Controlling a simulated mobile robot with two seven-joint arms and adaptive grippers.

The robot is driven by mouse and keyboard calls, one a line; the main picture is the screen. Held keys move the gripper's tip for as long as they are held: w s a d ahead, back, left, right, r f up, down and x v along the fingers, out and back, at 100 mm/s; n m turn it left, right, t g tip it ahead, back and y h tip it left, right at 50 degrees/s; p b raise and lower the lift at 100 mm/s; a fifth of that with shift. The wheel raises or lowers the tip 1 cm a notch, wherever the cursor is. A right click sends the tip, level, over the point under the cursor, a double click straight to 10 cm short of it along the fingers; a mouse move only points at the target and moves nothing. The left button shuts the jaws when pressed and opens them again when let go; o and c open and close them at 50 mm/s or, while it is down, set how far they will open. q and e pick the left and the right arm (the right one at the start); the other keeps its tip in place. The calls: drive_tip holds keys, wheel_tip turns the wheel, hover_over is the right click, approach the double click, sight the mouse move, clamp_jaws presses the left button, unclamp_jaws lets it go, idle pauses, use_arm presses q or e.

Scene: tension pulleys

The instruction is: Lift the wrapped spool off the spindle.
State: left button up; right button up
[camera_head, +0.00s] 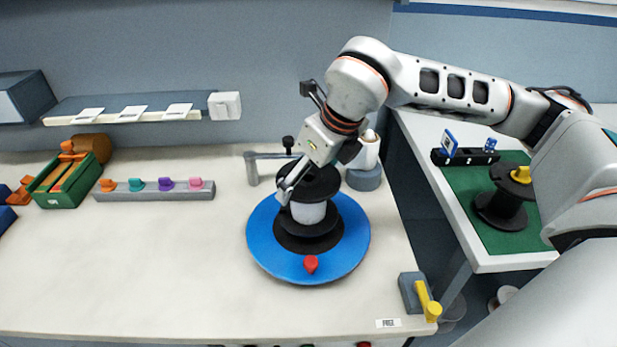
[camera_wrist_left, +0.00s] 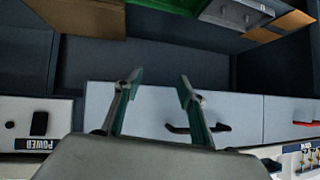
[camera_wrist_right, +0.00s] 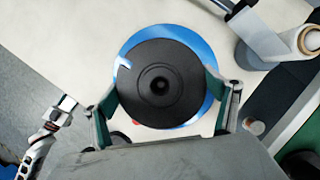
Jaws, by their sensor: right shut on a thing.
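The wrapped spool (camera_head: 308,212) has black flanges and a white wrapped middle. It stands upright over a blue round turntable (camera_head: 262,238) on the bench. My right gripper (camera_head: 289,186) is shut on the spool's upper black flange. In the right wrist view the fingers sit on opposite sides of the black flange (camera_wrist_right: 160,84), with the blue disc around it. The spindle is hidden by the spool, apart from a dark centre hole. I cannot tell whether the spool is clear of the turntable. My left gripper (camera_wrist_left: 158,92) is open and empty, facing cabinet drawers.
A red knob (camera_head: 311,264) sits at the turntable's front. A yellow-handled lever (camera_head: 428,300) is at the bench corner. A side table (camera_head: 480,262) holds another black spool (camera_head: 503,208).

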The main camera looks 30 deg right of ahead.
drive_tip(key=shift+r, duration=0.25)
idle(0.3)
drive_tip(key=shift+r+p, duration=0.75)
drive_tip(key=shift+r, duration=0.85)
drive_tip(key=shift+r, duration=0.15)
drive_tip(key=shift+r+p, duration=0.65)
drive_tip(key=shift+r, duration=0.95)
drive_tip(key=shift+r, duration=0.1)
drive_tip(key=shift+r+p, duration=0.7)
drive_tip(key=shift+r, duration=0.75)
